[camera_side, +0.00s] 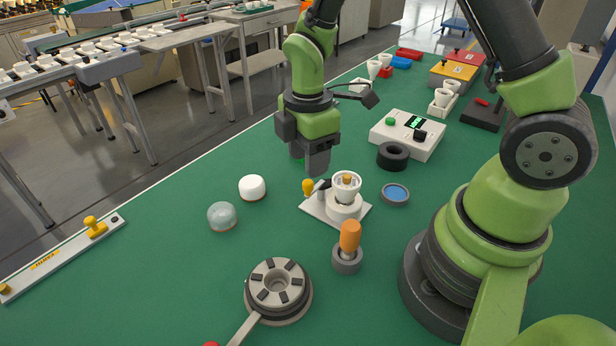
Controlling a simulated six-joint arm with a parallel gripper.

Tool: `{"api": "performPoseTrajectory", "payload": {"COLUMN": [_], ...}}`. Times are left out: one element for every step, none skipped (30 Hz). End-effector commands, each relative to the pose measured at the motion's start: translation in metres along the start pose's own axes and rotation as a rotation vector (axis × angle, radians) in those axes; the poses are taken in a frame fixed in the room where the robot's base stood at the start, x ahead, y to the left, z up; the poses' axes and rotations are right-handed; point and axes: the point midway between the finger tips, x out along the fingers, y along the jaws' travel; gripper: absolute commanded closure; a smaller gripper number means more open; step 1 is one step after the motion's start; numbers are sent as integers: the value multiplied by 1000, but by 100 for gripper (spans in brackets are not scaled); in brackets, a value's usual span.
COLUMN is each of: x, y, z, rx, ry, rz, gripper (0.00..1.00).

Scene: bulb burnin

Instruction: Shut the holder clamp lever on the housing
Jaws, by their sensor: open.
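The holder (362,213) is a white base plate on the green mat in the middle of the side view. The white housing (345,193) stands upright on it, with an orange-brown part showing in its top. The clamp lever (308,186) has a yellow-orange knob and stands up at the left of the housing, beside a dark clamp part. My gripper (317,170) points down just above and behind the lever and housing. It is open, with no object visible in it. The fingers overlap in this view, and I cannot tell whether they touch the lever.
An orange-handled tool (349,236) stands in a grey ring in front of the holder. A blue-centred dish (395,194), a black ring (392,156) and a white control box (407,136) lie right and behind. Two domes (252,187) sit left. A round slotted fixture (278,290) is at the front.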

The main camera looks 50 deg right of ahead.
Motion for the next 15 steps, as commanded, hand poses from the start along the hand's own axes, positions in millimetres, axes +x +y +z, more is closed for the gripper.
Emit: {"api": "performPoseTrajectory", "payload": {"x": [11,16,23,27,31,36,39,42,45,47,48,50,51,51,51], "y": [-1,-1,-1,-1,-1,-1,-1,-1,0,0,0,0,0,0,0], "z": [1,0,1,1,1,0,0,0,0,0,0,0,0,0,0], "rx": [0,0,1,1,2,2,1,1,1,1,2,3,3,3,3], "ry": [-3,-3,-3,-3,-2,-2,-2,-2,-1,-1,-1,-1,0,0,0], "rz": [-7,-7,-7,-6,-5,-5,-3,-3,-3,-1,-1,-1,-1,0,1], "gripper": [53,53,53,53,53,53,53,53,53,53,53,53,53,53,53]}}
